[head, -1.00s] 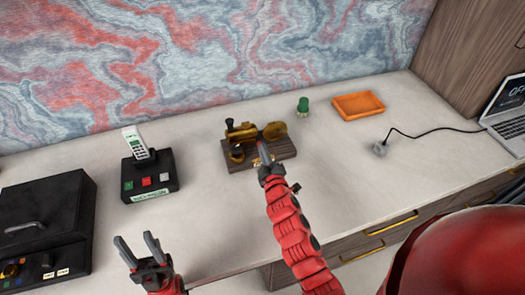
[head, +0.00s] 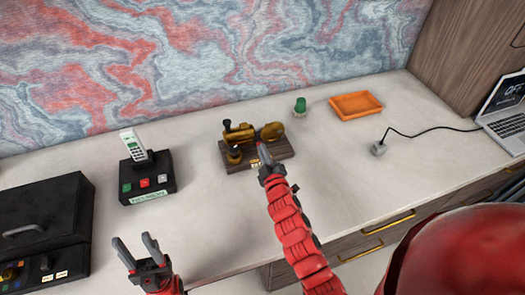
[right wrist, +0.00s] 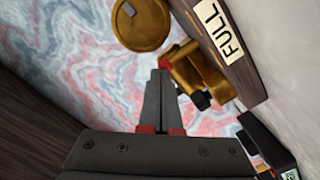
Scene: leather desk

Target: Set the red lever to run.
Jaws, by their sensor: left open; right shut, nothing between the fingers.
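A brass model engine (head: 240,134) stands on a dark wooden base (head: 236,165) on the desk. It also shows in the right wrist view (right wrist: 186,72), with a round brass wheel (right wrist: 141,24) and a label reading FULL (right wrist: 221,29) on the base. My right gripper (head: 263,149) is shut and empty at the front of the engine; its closed fingertips (right wrist: 160,72) are close to the brass parts, and I cannot tell if they touch. My left gripper (head: 135,246) is open and empty at the desk's front left.
A black box with a white phone-like handset (head: 133,144) and coloured buttons stands left of the engine. A larger black case (head: 40,220) is at far left. A green-topped object (head: 300,106), orange tray (head: 356,105), grey cabled piece (head: 378,149) and laptop (head: 503,115) are right.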

